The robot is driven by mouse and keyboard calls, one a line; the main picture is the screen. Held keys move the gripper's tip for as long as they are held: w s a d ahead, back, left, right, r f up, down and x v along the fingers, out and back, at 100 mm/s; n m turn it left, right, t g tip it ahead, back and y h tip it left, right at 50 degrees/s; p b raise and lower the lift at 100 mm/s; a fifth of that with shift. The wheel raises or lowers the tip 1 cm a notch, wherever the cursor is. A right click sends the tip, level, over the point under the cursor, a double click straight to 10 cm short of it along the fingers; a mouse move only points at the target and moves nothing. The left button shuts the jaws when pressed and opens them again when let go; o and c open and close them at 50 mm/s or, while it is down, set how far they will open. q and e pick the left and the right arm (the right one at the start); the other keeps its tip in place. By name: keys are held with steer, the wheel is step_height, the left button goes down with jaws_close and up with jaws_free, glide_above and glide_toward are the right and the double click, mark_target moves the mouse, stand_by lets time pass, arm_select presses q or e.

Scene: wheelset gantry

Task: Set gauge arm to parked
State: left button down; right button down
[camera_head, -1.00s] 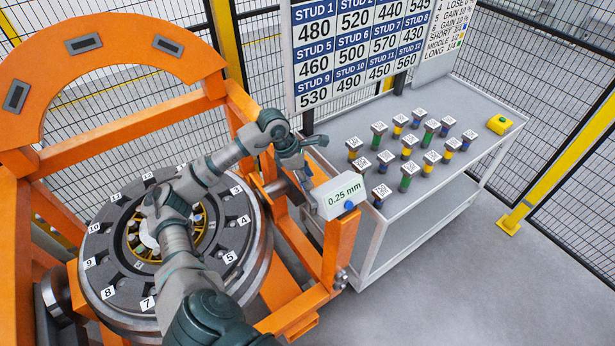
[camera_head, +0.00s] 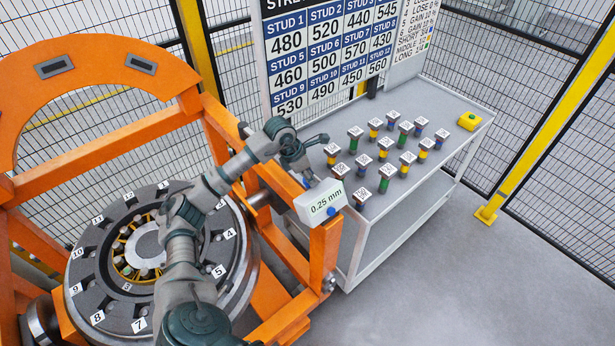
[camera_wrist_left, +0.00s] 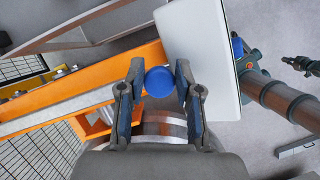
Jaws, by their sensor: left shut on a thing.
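The gauge arm carries a white box marked "0.25 mm" (camera_head: 319,202), which sits at the top of the orange frame's near right post. A small blue button (camera_head: 331,211) is on its face. My left gripper (camera_head: 307,178) is just behind the box. In the left wrist view, its two fingers (camera_wrist_left: 160,85) are shut on a round blue knob (camera_wrist_left: 159,81), right beside the white box (camera_wrist_left: 197,45). The knob's stem is hidden. My right gripper is not in view.
The orange gantry (camera_head: 95,130) holds a numbered wheel (camera_head: 90,250) under my left arm. A grey cart (camera_head: 400,200) right of it carries several colour-banded studs and a yellow button box (camera_head: 469,121). A stud chart (camera_head: 325,50) and mesh fence stand behind.

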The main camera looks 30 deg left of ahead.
arm_select(q)
steer(key=c, duration=1)
jaws_free()
steer(key=shift+s+a+f, duration=0.1)
steer(key=shift+a+f, duration=0.05)
steer(key=shift+f, duration=0.15)
steer(key=shift+o, duration=1)
steer(key=shift+a, duration=0.1)
steer(key=shift+w+a, duration=0.25)
steer(key=shift+a, duration=0.05)
steer(key=v, duration=1.1)
steer(key=shift+a+r, duration=0.25)
steer(key=shift+r, duration=0.05)
steer(key=shift+d, duration=0.2)
